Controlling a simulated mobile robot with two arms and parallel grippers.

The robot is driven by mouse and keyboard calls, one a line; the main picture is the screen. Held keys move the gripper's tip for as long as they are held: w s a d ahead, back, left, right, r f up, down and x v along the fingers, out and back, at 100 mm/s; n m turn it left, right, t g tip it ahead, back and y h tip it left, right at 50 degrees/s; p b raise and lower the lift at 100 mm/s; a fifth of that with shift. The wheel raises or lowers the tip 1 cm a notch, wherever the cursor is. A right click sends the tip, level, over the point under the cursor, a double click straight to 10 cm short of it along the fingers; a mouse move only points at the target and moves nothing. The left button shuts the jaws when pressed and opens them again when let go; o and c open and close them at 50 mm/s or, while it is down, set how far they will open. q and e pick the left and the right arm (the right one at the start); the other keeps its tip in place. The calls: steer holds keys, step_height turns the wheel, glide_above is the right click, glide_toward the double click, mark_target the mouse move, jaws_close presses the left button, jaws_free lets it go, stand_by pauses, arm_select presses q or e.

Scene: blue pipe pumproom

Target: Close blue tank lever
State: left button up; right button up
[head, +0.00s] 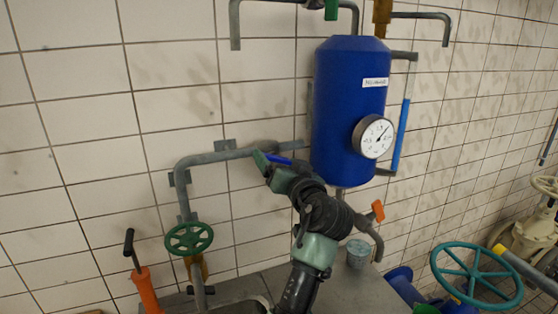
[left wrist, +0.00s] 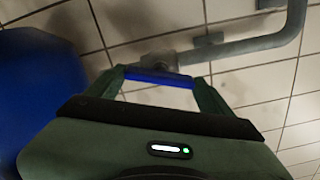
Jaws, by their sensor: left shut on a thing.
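The blue tank (head: 335,110) hangs on the tiled wall, with a round gauge (head: 373,136) on its front. A blue lever (head: 281,160) sits on the grey pipe left of the tank. My left gripper (head: 268,164) is at this lever, shut on it. In the left wrist view the blue lever (left wrist: 160,78) lies crosswise between the two green fingertips of my left gripper (left wrist: 160,80), in front of the pipe. The tank (left wrist: 38,95) fills the left of that view. The lever's joint with the pipe is partly hidden. My right gripper is not in view.
A green handwheel (head: 189,239) and an orange tool-like part with a black handle (head: 145,290) stand at the lower left. An orange lever (head: 378,210) is below the tank. A teal handwheel (head: 477,275) is at the lower right. The wall at left is bare.

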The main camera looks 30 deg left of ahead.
arm_select(q)
steer(key=m+p, duration=0.1)
steer(key=m, duration=0.2)
steer(key=shift+a+r, duration=0.1)
steer(key=shift+r, duration=0.05)
steer(key=m+p, duration=0.3)
steer(key=m, duration=0.2)
steer(key=shift+r, duration=0.1)
steer(key=m+p, duration=0.1)
steer(key=m, duration=0.2)
steer(key=shift+m, duration=0.9)
